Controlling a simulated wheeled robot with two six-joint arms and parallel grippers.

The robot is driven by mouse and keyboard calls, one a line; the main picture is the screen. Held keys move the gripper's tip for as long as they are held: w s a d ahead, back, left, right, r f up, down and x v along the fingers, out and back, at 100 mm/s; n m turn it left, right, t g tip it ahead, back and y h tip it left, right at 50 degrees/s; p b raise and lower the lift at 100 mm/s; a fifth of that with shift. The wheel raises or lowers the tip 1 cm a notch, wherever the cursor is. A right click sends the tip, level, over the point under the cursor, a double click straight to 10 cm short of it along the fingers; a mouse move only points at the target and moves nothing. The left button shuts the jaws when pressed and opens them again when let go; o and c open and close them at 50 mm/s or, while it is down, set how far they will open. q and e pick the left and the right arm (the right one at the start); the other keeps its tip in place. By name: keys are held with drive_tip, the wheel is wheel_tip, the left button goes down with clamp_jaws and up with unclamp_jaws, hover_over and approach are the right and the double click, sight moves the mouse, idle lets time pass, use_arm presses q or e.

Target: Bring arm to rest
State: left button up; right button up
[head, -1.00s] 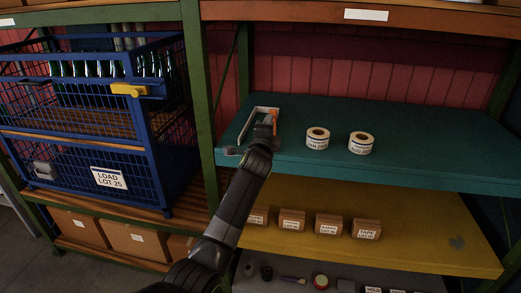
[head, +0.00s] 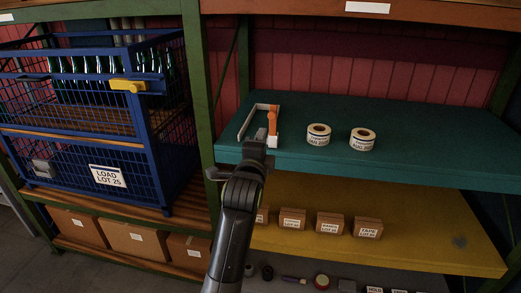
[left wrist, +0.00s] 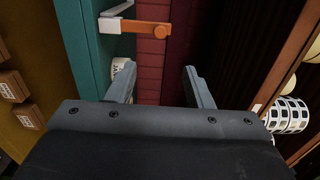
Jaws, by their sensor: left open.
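My left gripper (head: 238,155) is at the front edge of the teal shelf in the head view. Its two fingers stand apart with nothing between them, as the left wrist view (left wrist: 160,76) also shows. A white and orange hand tool (head: 273,127) lies on the teal shelf (head: 420,125), just beyond the gripper and apart from it. Its orange part (left wrist: 147,27) shows at the top of the left wrist view. My right gripper is not in view.
Two label rolls (head: 318,135) (head: 362,140) stand right of the tool. Small boxes (head: 330,224) sit on the yellow shelf (head: 430,245) below. A blue wire crate (head: 150,140) with green bottles is at the left, beside a green rack post (head: 198,90).

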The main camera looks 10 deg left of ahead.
use_arm(q)
drive_tip(key=shift+s, duration=0.35)
drive_tip(key=s+a+f+n+g+b, duration=0.1)
drive_tip(key=s+a+f+n+g, duration=0.1)
drive_tip(key=f, duration=1)
drive_tip(key=s+a+f+n+g, duration=0.2)
drive_tip(key=f, duration=1)
drive_tip(key=s+a+f+n+g+b, duration=0.1)
drive_tip(key=s+a+f+n+g, duration=0.1)
drive_tip(key=f, duration=1.1)
drive_tip(key=s+a+f+n+g, duration=0.2)
drive_tip(key=s+a+f, duration=0.1)
drive_tip(key=s+f, duration=0.55)
drive_tip(key=s+a+f+n+g, duration=0.2)
drive_tip(key=s+f, duration=0.4)
drive_tip(key=f, duration=0.5)
drive_tip(key=s+a+f+n+g, duration=0.2)
drive_tip(key=s+f, duration=0.4)
drive_tip(key=s, duration=0.7)
drive_tip(key=s+a+f+n+g+y+b, duration=0.1)
drive_tip(key=s+a+f+n, duration=0.3)
drive_tip(key=s, duration=0.9)
drive_tip(key=s+a+f+n+g+b, duration=0.1)
drive_tip(key=s+a+f+n+g, duration=0.2)
drive_tip(key=s+f, duration=0.4)
drive_tip(key=s, duration=0.6)
drive_tip(key=shift+s+a+f+g+y, duration=0.25)
drive_tip(key=shift+f+g+y, duration=0.05)
drive_tip(key=shift+f+g, duration=0.1)
